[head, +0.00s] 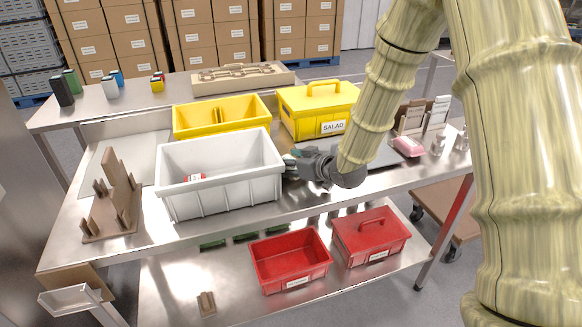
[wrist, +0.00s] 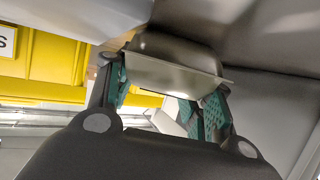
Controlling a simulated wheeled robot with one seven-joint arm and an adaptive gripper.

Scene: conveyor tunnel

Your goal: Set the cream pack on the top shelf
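My gripper (head: 296,164) is low over the steel bench, just right of the white bin (head: 220,183). In the wrist view its teal-padded fingers (wrist: 167,90) stand on either side of a flanged tray-shaped pack (wrist: 172,56), shut on it. The pack looks dull cream-grey in shadow; I take it for the cream pack. In the head view my gripper and the bin hide most of it. The upper bench surface (head: 140,239) is steel, with a lower steel level (head: 180,295) beneath. Which surface counts as the top shelf is unclear.
A brown rack (head: 112,200) stands at left, a pink pack (head: 408,146) at right. Red boxes (head: 290,262) sit below. Bottles (head: 62,91) stand on the back table.

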